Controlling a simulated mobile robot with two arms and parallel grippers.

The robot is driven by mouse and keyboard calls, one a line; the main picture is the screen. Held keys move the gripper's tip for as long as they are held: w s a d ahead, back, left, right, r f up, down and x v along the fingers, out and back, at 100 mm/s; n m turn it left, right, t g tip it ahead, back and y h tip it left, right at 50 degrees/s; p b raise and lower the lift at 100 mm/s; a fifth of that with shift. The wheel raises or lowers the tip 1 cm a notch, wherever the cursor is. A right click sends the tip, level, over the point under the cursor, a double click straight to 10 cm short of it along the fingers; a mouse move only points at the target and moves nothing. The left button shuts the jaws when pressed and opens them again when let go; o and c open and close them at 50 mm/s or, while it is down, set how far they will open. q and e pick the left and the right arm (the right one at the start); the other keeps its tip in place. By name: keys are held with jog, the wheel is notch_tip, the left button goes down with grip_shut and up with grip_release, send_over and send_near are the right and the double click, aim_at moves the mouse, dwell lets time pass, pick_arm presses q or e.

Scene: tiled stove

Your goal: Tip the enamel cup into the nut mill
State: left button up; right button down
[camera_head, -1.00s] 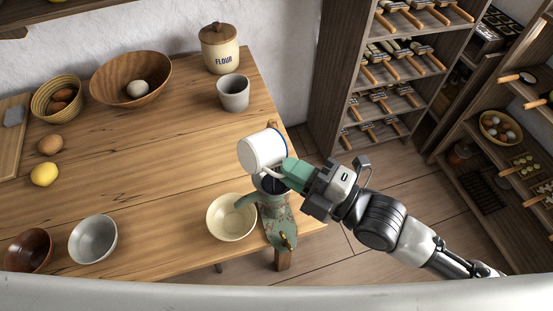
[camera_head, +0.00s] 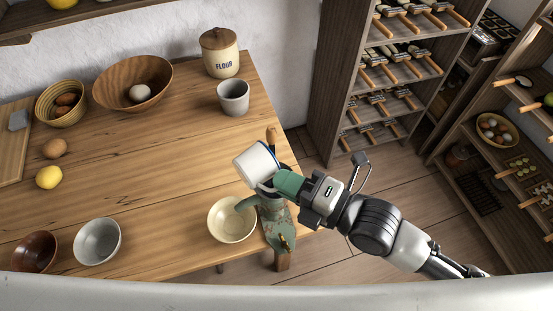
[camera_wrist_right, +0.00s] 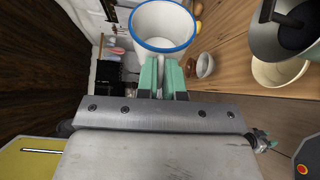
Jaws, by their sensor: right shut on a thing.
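The worn green nut mill (camera_head: 274,215) is clamped at the table's right edge. Its hopper (camera_wrist_right: 290,30) shows dark inside in the wrist view; in the head view the cup and fingers largely hide it. I see no nuts falling.
A cream bowl (camera_head: 232,219) stands under the mill's spout. A grey tumbler (camera_head: 233,98) and flour jar (camera_head: 220,53) stand farther back. A metal bowl (camera_head: 97,241) is at the front left. The table middle is clear. Shelves (camera_head: 400,75) stand to the right.

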jog(key=s+a+f+n+t+h+p, duration=0.1)
jog(key=s+a+f+n+h+p, duration=0.3)
jog(key=n+p, duration=0.8)
jog(key=shift+s+a+f+t+h, duration=0.2)
jog(key=shift+s+a+t+h, duration=0.2)
jog(key=shift+s+a+h, duration=1.45)
jog(key=shift+w+a+y, duration=0.25)
jog(key=shift+w+a, duration=0.15)
jog(key=shift+w, duration=0.35)
